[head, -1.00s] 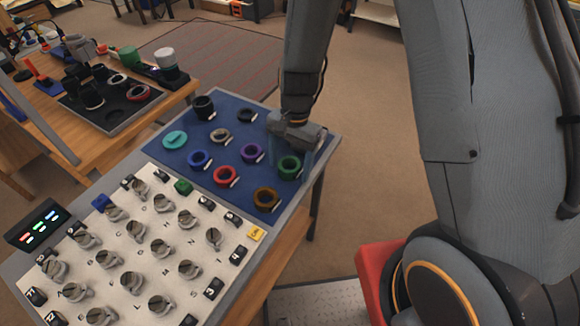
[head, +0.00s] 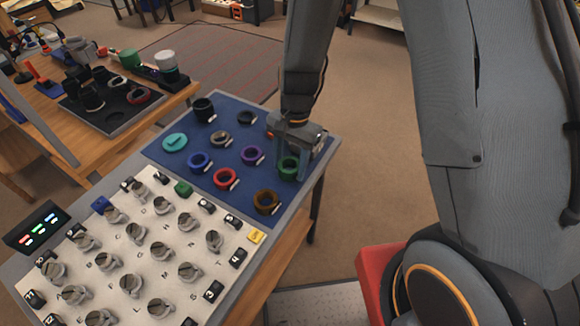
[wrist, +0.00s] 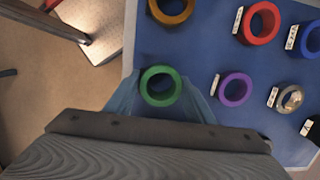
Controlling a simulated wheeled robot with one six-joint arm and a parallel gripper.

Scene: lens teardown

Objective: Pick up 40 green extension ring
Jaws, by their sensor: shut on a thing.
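The green extension ring (head: 288,168) is at the right side of the blue mat (head: 218,190). My gripper (head: 292,160) is around it from above, with a finger on each side. In the wrist view the green ring (wrist: 160,86) sits between the two bluish fingers (wrist: 162,95), its hole facing the camera. The gripper is shut on the ring. I cannot tell whether the ring is touching the mat or just above it.
Near it on the mat are a purple ring (head: 252,155), a red ring (head: 226,178), a brown-gold ring (head: 266,201) and a blue ring (head: 200,161). White labels lie beside them. A white board with several grey knobbed pieces (head: 163,248) fills the table's front. The mat's right edge is close to the gripper.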

